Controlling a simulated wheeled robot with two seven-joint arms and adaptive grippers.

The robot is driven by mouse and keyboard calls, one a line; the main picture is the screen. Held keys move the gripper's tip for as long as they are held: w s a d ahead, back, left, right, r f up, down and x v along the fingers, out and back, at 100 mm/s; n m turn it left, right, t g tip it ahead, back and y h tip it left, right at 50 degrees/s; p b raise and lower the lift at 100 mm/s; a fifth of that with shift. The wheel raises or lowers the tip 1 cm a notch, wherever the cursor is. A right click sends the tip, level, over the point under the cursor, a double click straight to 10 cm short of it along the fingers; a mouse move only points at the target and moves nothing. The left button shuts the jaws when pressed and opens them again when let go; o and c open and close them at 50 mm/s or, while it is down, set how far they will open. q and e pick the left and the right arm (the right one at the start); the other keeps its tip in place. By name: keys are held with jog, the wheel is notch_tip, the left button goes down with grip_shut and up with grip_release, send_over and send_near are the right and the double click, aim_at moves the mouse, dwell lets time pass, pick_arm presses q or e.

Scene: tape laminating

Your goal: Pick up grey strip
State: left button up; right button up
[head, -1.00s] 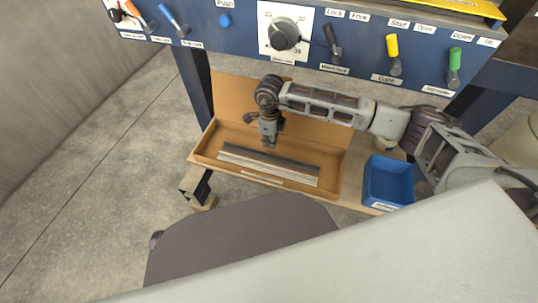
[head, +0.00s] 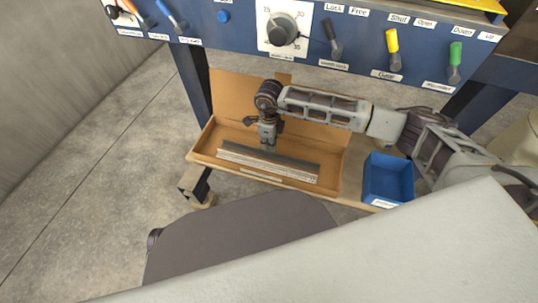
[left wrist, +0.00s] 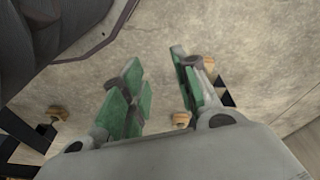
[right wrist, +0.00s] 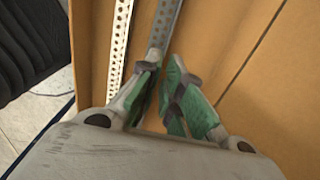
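The grey strip (head: 300,166) lies lengthwise in a wooden tray, behind a paler strip (head: 262,166). In the right wrist view the grey strip (right wrist: 165,24) is perforated and runs down toward my fingertips; its lower part is hidden by the fingers. My left gripper (left wrist: 157,60) is open and empty above the floor.
The wooden tray (head: 205,154) has low walls and a tall back board. A blue bin (head: 388,180) stands to its right on the shelf. The blue machine panel (head: 360,45) with levers and a knob is above and behind. Bare floor lies left.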

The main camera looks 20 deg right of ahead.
aim_at(269, 155)
jog(key=shift+f, duration=0.5)
jog(key=f, duration=0.1)
jog(key=f+b, duration=0.1)
jog(key=shift+s+d+f, duration=0.1)
jog(key=shift+d+f, duration=0.1)
jog(key=shift+f, duration=0.7)
pick_arm(q)
jog(key=shift+s+d+r, duration=0.1)
jog(key=shift+d+r, duration=0.1)
jog(key=shift+r, duration=0.5)
pick_arm(e)
jog(key=shift+c, duration=0.3)
pick_arm(q)
jog(key=shift+w+r, duration=0.1)
jog(key=shift+w, duration=0.2)
pick_arm(e)
grip_shut()
jog(key=shift+r, duration=0.15)
